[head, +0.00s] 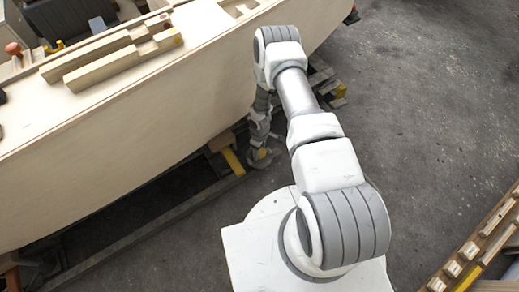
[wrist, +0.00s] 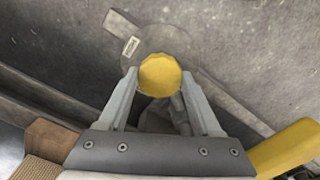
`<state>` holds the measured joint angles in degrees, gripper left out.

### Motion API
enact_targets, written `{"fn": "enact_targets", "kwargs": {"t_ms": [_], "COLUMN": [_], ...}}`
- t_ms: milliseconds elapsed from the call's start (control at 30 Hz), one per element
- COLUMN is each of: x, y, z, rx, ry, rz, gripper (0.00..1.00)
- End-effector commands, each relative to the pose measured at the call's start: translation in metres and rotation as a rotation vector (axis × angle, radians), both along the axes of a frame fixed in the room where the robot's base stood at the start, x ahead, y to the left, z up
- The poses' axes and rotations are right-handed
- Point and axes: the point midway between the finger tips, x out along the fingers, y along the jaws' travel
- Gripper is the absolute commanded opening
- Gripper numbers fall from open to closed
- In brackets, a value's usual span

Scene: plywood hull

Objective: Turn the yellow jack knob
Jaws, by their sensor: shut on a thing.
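The yellow jack knob (wrist: 160,75) is a round, ridged cap in the wrist view. It sits over a grey jack base plate (wrist: 122,27) with a small white label. My gripper (wrist: 159,80) has one grey finger on each side of the knob and is shut on it. In the head view my gripper (head: 261,156) is low beside the hull, near the floor. The knob is too small and too covered by the gripper to make out clearly there.
The plywood hull (head: 150,110) rises close to the left of my arm. A yellow bar (head: 233,162) stands beside the gripper, under the hull. A long rail (head: 150,225) runs along the floor. Open concrete floor (head: 420,110) lies to the right, with a wooden rack (head: 482,245) at lower right.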

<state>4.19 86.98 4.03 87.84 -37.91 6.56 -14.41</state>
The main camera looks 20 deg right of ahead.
Motion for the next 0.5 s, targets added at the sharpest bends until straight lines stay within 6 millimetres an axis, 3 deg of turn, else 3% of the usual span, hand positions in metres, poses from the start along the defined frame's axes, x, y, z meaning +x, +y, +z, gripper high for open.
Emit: {"fn": "enact_targets", "kwargs": {"t_ms": [500], "x": [0.0003], "y": [0.0002], "z": [0.0002], "rx": [0.000], "ry": [0.000], "rz": [0.160], "gripper": [0.10]}}
